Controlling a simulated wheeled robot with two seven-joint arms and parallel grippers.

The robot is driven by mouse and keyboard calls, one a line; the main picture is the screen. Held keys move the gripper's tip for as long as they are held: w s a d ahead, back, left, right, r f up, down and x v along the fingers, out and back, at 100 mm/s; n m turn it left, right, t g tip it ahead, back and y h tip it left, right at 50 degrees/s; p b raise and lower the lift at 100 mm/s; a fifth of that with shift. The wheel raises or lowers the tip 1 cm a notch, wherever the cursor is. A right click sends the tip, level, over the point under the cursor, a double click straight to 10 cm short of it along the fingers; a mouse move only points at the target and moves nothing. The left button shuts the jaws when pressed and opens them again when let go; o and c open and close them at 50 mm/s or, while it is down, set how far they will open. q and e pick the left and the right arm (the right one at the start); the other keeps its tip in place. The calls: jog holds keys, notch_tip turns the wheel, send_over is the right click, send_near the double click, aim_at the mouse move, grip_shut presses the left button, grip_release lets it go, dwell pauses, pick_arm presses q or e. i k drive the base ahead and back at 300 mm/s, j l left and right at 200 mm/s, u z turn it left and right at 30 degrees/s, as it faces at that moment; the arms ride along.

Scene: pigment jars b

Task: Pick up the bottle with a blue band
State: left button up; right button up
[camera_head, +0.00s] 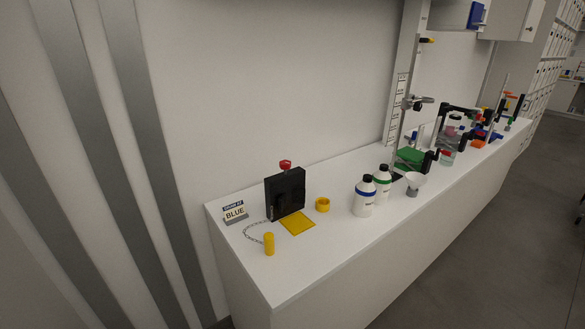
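The bottle with a blue band (363,199) is white with a black cap and stands upright on the white counter (320,251). A similar white bottle with a green band (382,181) stands close behind it to the right. A small sign reading "BLUE" (235,214) stands at the counter's left end. Neither of my grippers shows in the head view.
A black upright block (286,193), a yellow square (296,223), a yellow ring (322,205) and a yellow cylinder (269,244) with a chain are left of the bottles. A white funnel (414,181) stands to the right. The counter in front of the bottles is clear.

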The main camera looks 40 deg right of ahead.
aim_at(364, 191)
jog(key=z, duration=1.75)
jog(key=i+l+z, duration=0.45)
